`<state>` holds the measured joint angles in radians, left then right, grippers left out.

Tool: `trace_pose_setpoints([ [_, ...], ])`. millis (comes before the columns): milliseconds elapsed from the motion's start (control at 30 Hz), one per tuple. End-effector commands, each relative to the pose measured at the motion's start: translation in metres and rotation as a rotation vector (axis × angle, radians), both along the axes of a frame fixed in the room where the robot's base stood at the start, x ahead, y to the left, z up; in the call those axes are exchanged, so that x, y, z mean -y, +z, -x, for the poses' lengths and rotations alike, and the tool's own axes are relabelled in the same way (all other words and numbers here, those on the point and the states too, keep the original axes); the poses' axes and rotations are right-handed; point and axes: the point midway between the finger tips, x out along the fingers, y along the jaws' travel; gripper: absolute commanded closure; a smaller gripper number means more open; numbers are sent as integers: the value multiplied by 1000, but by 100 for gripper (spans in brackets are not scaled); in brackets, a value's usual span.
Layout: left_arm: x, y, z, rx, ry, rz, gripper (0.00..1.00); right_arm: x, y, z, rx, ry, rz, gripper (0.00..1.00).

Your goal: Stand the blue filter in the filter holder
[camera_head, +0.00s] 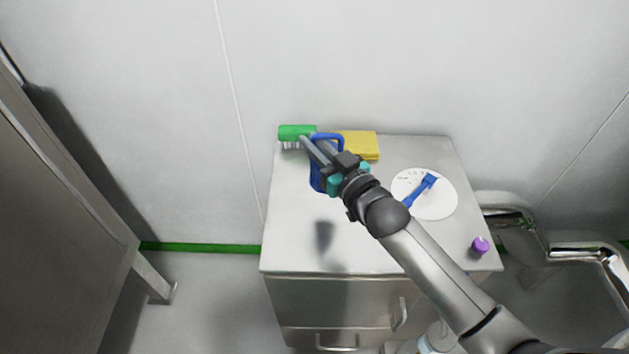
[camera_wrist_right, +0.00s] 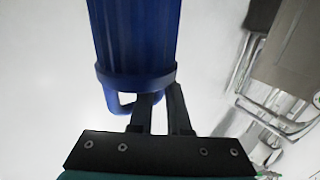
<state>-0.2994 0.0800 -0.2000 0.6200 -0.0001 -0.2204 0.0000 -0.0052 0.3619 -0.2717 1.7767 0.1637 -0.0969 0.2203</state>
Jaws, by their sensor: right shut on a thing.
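My right gripper (camera_head: 316,150) is held out above the left half of a steel cabinet top. It is shut on the blue filter (camera_head: 317,178), gripping near its loop handle. In the right wrist view the filter (camera_wrist_right: 135,40) is a ribbed blue cylinder with a collar and a loop at its lower end. My two fingers (camera_wrist_right: 161,108) meet it beside that loop. In the head view the fingers and wrist hide part of the filter. I cannot make out a filter holder in either view. My left gripper is not in view.
On the cabinet top (camera_head: 290,220) a green brush (camera_head: 297,132) and a yellow block (camera_head: 361,145) lie at the back. A white disc (camera_head: 435,208) with a blue tool (camera_head: 421,189) and a purple knob (camera_head: 481,245) are at the right. The front left surface is clear.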

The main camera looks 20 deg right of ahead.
Motion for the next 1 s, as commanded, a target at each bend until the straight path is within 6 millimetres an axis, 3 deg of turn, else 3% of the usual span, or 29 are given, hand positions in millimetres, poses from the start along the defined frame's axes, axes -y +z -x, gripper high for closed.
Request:
trace_pose_setpoints([
  [33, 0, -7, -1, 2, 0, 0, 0, 0, -16, 0, -1, -1, 0, 100],
  [100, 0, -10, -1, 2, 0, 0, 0, 0, -29, 0, 0, -1, 1, 100],
  [367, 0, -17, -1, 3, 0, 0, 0, 0, -52, 0, 3, 0, 1, 100],
  [567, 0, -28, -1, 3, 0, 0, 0, 0, -83, 0, 2, 0, -1, 100],
  [1000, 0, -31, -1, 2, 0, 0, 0, 0, -90, 0, 3, 0, 0, 100],
])
